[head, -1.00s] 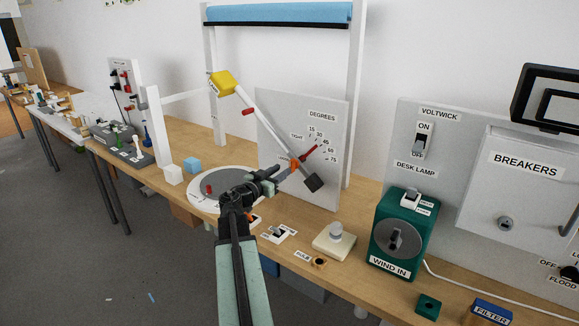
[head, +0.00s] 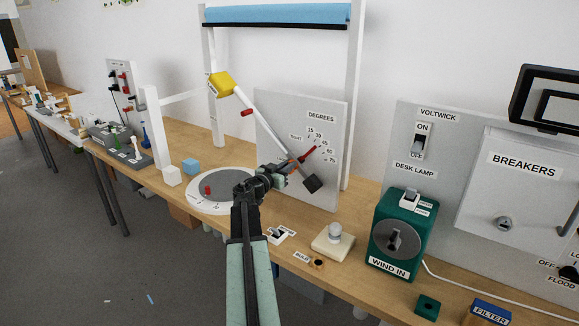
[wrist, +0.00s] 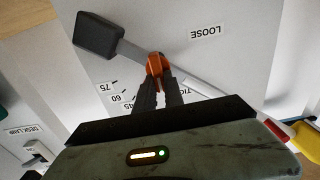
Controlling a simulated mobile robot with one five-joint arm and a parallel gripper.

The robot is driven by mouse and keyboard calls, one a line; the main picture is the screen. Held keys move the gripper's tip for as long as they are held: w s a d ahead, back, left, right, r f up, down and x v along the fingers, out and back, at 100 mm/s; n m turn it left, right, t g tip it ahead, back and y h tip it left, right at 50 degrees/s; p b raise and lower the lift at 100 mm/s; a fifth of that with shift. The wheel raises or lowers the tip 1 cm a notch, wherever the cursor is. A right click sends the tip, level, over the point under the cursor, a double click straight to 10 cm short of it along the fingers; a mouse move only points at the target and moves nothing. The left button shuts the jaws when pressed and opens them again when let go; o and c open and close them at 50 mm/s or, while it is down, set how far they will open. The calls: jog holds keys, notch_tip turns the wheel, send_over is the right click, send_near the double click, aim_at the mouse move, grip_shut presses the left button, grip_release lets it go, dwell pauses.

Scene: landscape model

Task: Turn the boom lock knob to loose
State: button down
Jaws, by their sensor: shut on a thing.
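The boom lock knob (wrist: 155,64) is orange and sits at the boom's pivot on the grey degree panel (head: 275,125). In the wrist view my gripper (wrist: 158,78) is shut on it, one finger on each side. The boom (head: 262,123) slopes from a yellow block (head: 220,84) at upper left to a black counterweight (head: 312,183). The LOOSE label (wrist: 205,32) shows upside down in the wrist view. The TIGHT label (head: 295,137) shows in the head view.
A round turntable (head: 198,205) is left of my arm. A switch (head: 281,234), a bulb on a base (head: 334,238) and a green wind-in box (head: 402,235) stand at right.

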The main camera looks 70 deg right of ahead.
jog(key=shift+a+f, duration=0.1)
jog(key=shift+w+f+n+b, duration=0.2)
jog(key=shift+f+n+b, duration=0.05)
jog(key=shift+n, duration=2.7)
jog(key=shift+w+f+n+b, duration=0.15)
jog(key=shift+f+n+b, duration=0.1)
jog(key=shift+n, duration=2.65)
jog(key=shift+w+f+n+b, duration=0.2)
jog(key=shift+n+b, duration=0.05)
jog(key=shift+n, duration=2.7)
jog(key=c, duration=1.4)
grip_release()
jog(key=shift+c, duration=0.2)
